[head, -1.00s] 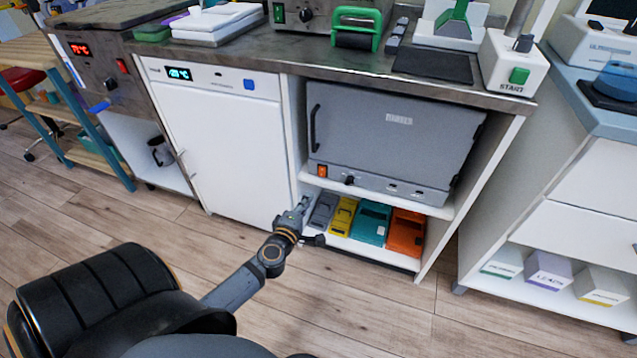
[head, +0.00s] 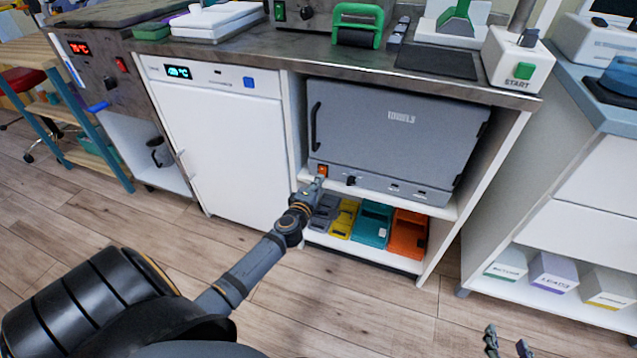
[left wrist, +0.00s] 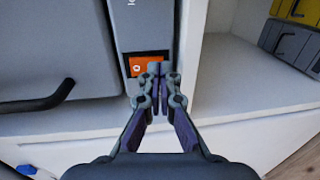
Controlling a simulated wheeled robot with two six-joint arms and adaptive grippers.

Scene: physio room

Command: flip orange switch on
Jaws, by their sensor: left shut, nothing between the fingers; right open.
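The orange switch (head: 322,170) is on the lower left front strip of the grey oven-like unit (head: 395,135). It also shows in the left wrist view (left wrist: 138,66), where my fingertips cover part of it. My left gripper (head: 317,184) is shut and empty, with its tips right at the switch; I cannot tell whether they touch it. In the left wrist view the closed fingers (left wrist: 157,75) overlap the switch's edge. My right gripper (head: 507,345) is open and empty at the bottom right, low over the floor, far from the switch.
The unit stands on a shelf (head: 435,207) under the bench, beside a white cabinet (head: 225,140). A black knob (head: 351,181) is right of the switch. Several bins, including a teal one (head: 371,224), sit below. The shelf's left wall is close to my left gripper.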

